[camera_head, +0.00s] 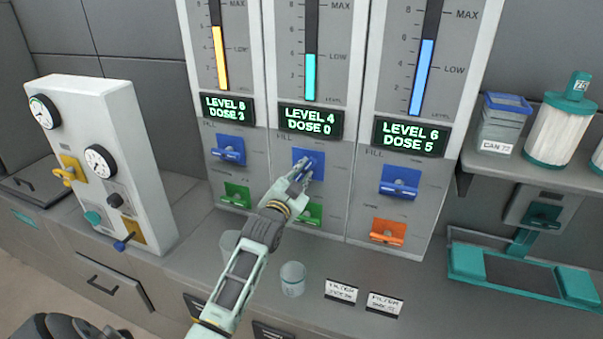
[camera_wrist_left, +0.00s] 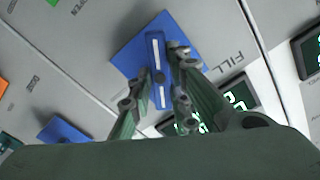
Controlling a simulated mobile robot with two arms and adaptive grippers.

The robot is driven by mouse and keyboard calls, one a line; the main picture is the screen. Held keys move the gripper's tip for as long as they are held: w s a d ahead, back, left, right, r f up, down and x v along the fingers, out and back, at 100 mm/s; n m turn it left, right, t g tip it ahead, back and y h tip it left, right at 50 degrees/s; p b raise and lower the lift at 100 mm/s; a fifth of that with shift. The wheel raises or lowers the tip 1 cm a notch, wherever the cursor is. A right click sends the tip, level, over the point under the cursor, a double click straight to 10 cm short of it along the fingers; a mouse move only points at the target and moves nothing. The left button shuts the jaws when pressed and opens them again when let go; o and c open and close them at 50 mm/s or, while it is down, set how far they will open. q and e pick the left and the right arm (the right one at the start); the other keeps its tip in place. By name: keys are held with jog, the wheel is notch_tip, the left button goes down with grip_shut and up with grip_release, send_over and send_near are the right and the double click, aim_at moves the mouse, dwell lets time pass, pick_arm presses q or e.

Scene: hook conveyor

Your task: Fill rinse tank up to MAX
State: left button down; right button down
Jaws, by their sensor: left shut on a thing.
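Three tall tank panels stand side by side, each with a level bar, a screen and a blue FILL handle. The middle panel has a teal bar (camera_head: 310,78) and its screen (camera_head: 311,121) reads LEVEL 4, DOSE 0. My left gripper (camera_head: 300,174) is shut on the middle blue FILL handle (camera_head: 313,157). In the left wrist view my left gripper (camera_wrist_left: 157,82) has its fingers around this handle (camera_wrist_left: 154,45). Which tank is the rinse tank cannot be read. My right gripper is not in view.
The left panel has a yellow bar (camera_head: 221,57); the right has a blue bar (camera_head: 422,77), with LEVEL 6, DOSE 5. Lower handles are green (camera_head: 236,195) and orange (camera_head: 388,231). A clear cup (camera_head: 293,280) stands on the counter. A gauge box (camera_head: 110,175) stands left.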

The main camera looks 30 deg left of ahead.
pick_arm(q)
jog(key=shift+f+n, duration=0.1)
jog(key=shift+n, duration=0.4)
jog(key=c, duration=1.6)
grip_release()
jog(key=shift+c, duration=0.2)
jog(key=v, duration=1.2)
